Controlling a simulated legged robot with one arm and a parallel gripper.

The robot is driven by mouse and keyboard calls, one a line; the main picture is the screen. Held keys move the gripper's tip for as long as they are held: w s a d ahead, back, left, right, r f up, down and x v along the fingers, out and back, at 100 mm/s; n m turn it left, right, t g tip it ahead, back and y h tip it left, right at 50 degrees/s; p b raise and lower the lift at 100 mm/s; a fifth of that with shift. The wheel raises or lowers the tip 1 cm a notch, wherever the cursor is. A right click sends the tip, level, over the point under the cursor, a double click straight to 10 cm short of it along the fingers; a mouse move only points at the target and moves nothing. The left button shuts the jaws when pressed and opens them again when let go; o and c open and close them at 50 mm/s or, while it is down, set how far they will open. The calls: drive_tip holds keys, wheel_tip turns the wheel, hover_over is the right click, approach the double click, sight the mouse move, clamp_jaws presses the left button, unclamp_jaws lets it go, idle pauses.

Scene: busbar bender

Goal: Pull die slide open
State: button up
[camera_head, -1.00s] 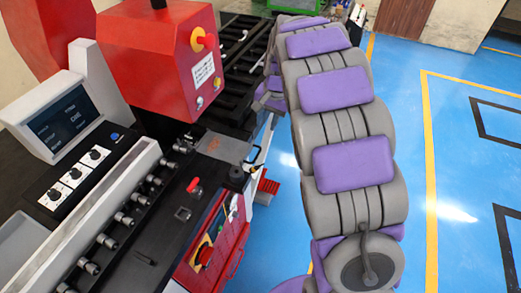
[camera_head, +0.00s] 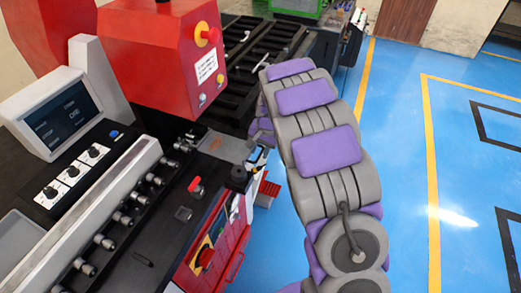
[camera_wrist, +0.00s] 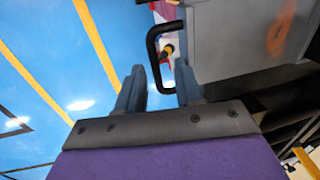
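The die slide appears as a grey block (camera_wrist: 245,35) at the top right of the wrist view. A black U-shaped handle (camera_wrist: 153,50) sticks out from its side. My gripper (camera_wrist: 160,80) is open, with its two grey-blue fingers apart. The handle's near end shows between the fingers; I cannot tell whether either finger touches it. In the head view, a grey plate (camera_head: 228,147), likely the slide's top, sits at the machine's edge beside my arm.
The red press head (camera_head: 165,50) stands over the bench. A red cabinet (camera_head: 222,250) is below the edge. Blue floor (camera_head: 410,150) is clear at the right.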

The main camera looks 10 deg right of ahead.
drive_tip(key=shift+d, duration=0.3)
drive_tip(key=c, duration=0.6)
drive_tip(key=shift+a, duration=0.1)
clamp_jaws()
drive_tip(key=shift+s+f, duration=0.1)
idle(0.4)
